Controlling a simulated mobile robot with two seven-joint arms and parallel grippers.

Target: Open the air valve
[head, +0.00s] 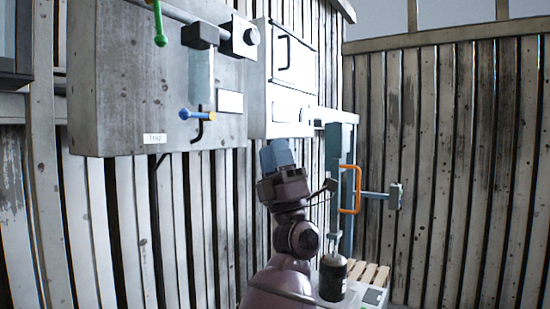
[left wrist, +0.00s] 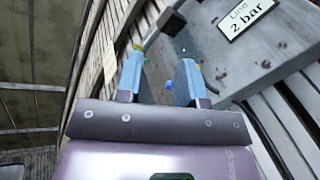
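In the head view a grey panel (head: 115,85) on the plank wall carries a pipe with a dark fitting. A green lever (head: 159,24) is at its top, and a blue-ended lever (head: 194,114) is lower down. I cannot tell which is the air valve. My left gripper (head: 277,153) is raised right of the panel, below the white box, apart from both levers. In the left wrist view its two blue fingers (left wrist: 163,60) are spread with nothing held. Small green (left wrist: 138,47) and blue (left wrist: 169,84) parts show by the fingers. My right gripper is not in view.
A white box (head: 258,85) adjoins the panel. A label (left wrist: 247,17) reads "Line 2 bar". Right of my arm stand a blue-grey frame with an orange handle (head: 356,190) and a dark cylinder (head: 333,278). The space before the plank wall at right looks clear.

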